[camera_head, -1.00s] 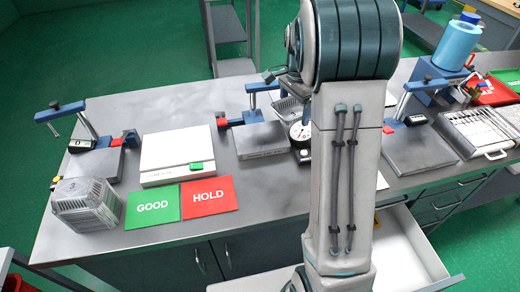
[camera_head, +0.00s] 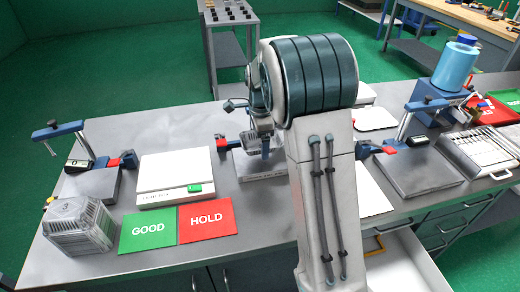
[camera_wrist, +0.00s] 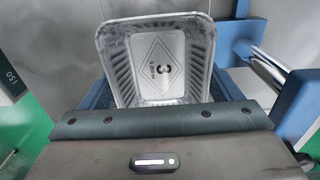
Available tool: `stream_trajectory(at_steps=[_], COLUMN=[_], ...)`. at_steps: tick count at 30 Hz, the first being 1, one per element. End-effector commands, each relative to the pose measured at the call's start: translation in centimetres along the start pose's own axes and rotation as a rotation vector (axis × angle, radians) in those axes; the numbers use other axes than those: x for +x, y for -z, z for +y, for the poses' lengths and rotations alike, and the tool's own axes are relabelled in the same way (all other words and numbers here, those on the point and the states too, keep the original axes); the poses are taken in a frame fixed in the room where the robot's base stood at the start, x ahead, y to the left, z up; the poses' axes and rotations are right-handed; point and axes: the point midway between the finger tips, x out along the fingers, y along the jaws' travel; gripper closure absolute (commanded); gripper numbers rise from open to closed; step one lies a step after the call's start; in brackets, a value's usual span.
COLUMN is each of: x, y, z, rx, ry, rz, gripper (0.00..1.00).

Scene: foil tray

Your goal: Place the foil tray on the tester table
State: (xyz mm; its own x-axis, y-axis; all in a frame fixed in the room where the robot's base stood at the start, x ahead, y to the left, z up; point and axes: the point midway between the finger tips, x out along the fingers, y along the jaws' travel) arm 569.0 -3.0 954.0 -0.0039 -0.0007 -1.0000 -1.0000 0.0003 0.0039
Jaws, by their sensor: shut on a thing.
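The foil tray (camera_wrist: 157,62) is a ribbed silver container with a diamond label and a 3 on its floor. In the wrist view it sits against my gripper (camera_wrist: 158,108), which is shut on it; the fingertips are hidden. In the head view the tray (camera_head: 257,142) hangs under my gripper (camera_head: 260,128), low over the middle tester table (camera_head: 262,170), a grey plate with a blue arm and red block (camera_head: 222,144). The blue tester post (camera_wrist: 298,105) stands close to the tray's right in the wrist view. I cannot tell whether the tray touches the plate.
A stack of upturned foil trays (camera_head: 82,228) stands at the front left. A white scale (camera_head: 175,177), green GOOD card (camera_head: 147,231) and red HOLD card (camera_head: 207,220) lie nearby. Other testers stand left (camera_head: 92,185) and right (camera_head: 415,172). A drawer (camera_head: 405,262) is open in front.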

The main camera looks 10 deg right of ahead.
Motion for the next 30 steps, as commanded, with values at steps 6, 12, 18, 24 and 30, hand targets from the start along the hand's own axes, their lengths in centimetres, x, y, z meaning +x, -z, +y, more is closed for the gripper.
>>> stream_trajectory(at_steps=[6, 12, 18, 24, 30], x=[2.8, 4.1, 4.1, 4.4, 4.4], y=[-0.1, -0.2, -0.2, -0.2, -0.2], z=[0.0, 0.0, -0.1, -0.1, -0.1], rx=[0.0, 0.0, -0.001, -0.001, -0.001], ry=[-0.004, 0.0, 0.001, 0.001, 0.0], rz=[0.0, 0.0, 0.0, 0.0, 0.0], gripper=[0.36, 0.36, 0.36, 0.0, 0.0])
